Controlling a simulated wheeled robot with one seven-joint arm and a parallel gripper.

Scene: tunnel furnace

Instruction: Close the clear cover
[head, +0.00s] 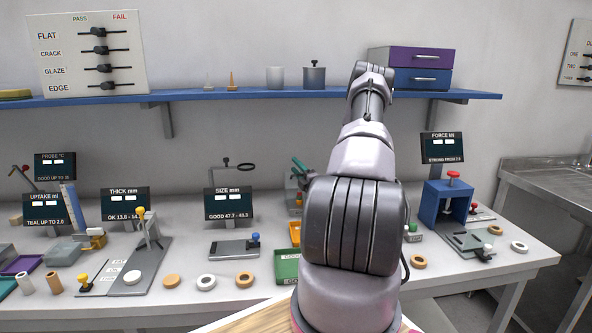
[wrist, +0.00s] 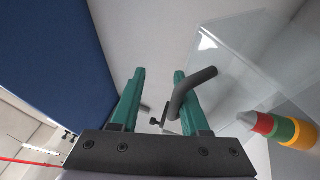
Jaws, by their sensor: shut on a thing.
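The clear cover (wrist: 255,62) is a transparent panel at the upper right of the wrist view. A dark grey bent handle (wrist: 193,88) shows beside it, running across the right finger. How the handle joins the cover is hard to see. In the head view my arm reaches up and away toward the shelf and hides my gripper; I cannot make out the cover there.
The blue shelf (head: 226,98) runs along the wall, with blue and purple drawers (head: 424,79) at its right. A striped cone-like piece (wrist: 281,129) is beside the cover. A bench (head: 190,265) with gauges and rings lies below.

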